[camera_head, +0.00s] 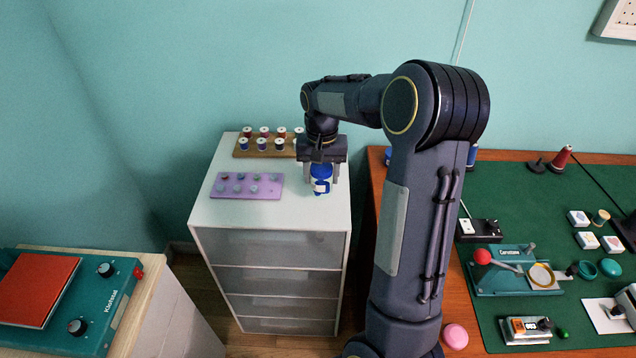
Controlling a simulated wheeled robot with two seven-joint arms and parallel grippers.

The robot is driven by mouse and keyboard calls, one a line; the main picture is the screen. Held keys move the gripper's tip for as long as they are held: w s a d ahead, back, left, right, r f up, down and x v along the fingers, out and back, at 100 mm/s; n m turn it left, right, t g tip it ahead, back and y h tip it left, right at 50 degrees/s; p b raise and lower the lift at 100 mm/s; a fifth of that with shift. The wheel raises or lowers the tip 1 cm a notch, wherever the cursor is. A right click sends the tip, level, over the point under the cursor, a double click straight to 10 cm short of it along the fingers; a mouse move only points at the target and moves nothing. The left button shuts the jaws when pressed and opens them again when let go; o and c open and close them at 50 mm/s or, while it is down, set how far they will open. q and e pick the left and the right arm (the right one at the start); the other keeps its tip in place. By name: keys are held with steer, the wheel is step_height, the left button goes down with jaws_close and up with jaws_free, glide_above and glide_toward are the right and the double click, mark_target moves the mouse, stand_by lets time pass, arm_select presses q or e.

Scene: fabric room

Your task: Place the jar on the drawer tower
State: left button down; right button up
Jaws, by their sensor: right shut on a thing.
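The drawer tower (207,209) is a white cabinet with grey translucent drawers, left of centre in the head view. The jar (321,180) is blue with a white label. It is at the right side of the tower's top, upright. My right gripper (321,165) points down from above and is shut on the jar, with its fingers on either side. I cannot tell whether the jar's base touches the tower top. My left gripper is not in view.
A wooden rack of thread spools (262,152) and a purple tray of small pieces (228,193) share the tower top. The front strip of the top is clear. A green-matted table (590,180) stands right, and a teal heat press (95,300) stands left.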

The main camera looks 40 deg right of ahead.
mark_target(319, 185)
steer(key=shift+w+a+f, duration=0.15)
steer(key=shift+w+f, duration=0.2)
steer(key=shift+f, duration=0.1)
steer(key=shift+w+f, duration=0.1)
steer(key=shift+f, duration=1.45)
steer(key=shift+f, duration=0.25)
steer(key=o, duration=1.1)
steer(key=shift+r, duration=0.1)
